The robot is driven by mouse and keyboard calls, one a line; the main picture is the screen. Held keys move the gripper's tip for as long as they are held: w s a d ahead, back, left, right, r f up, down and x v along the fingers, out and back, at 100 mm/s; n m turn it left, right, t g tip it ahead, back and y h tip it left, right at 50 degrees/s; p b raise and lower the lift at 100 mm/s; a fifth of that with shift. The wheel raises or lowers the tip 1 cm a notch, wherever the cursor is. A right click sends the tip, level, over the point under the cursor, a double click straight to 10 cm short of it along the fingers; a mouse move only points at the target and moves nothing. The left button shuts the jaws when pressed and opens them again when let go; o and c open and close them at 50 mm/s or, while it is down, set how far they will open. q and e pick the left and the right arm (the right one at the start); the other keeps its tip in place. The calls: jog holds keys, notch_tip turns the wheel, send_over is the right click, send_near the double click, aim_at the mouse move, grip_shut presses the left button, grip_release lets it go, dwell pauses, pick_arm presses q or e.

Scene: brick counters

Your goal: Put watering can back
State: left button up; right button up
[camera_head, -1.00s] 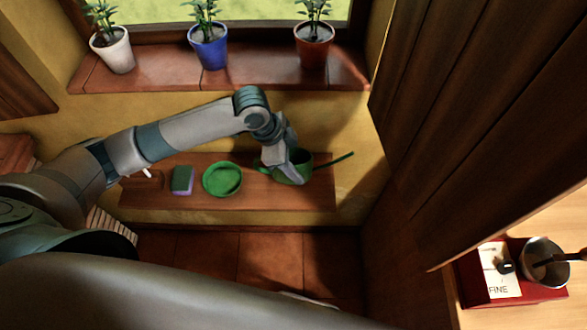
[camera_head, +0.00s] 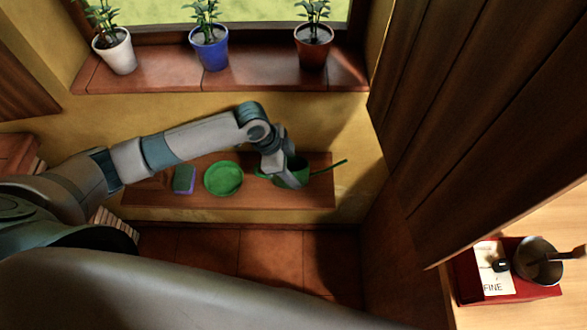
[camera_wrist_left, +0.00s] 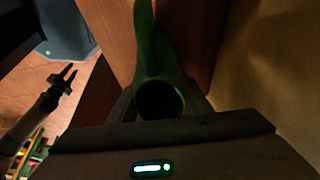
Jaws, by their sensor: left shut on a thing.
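The green watering can (camera_head: 297,172) is at the right part of the wooden wall shelf (camera_head: 240,199), its spout pointing right. My left gripper (camera_head: 281,178) is shut on the watering can, and its fingers cover part of the can's left side. In the left wrist view the green can (camera_wrist_left: 158,65) shows between the fingers, with a round dark opening toward the camera. I cannot tell whether the can rests on the shelf or hangs slightly above it. My right gripper is not clearly in the head view; a dark gripper (camera_wrist_left: 68,78) shows at the left of the wrist view.
A green plate (camera_head: 223,178) and a green-and-purple sponge (camera_head: 184,180) are on the shelf left of the can. White, blue and red-brown pots (camera_head: 313,46) stand on the sill above. A dark wooden cabinet (camera_head: 470,110) bounds the right side. A red box (camera_head: 500,285) sits at lower right.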

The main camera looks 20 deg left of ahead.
pick_arm(q)
jog(key=shift+f, duration=0.1)
jog(key=o, duration=1.5)
jog(key=b+v, duration=0.2)
jog(key=v, duration=0.8)
jog(key=shift+a+r, duration=0.15)
jog(key=shift+r, duration=0.15)
jog(key=shift+v, duration=0.8)
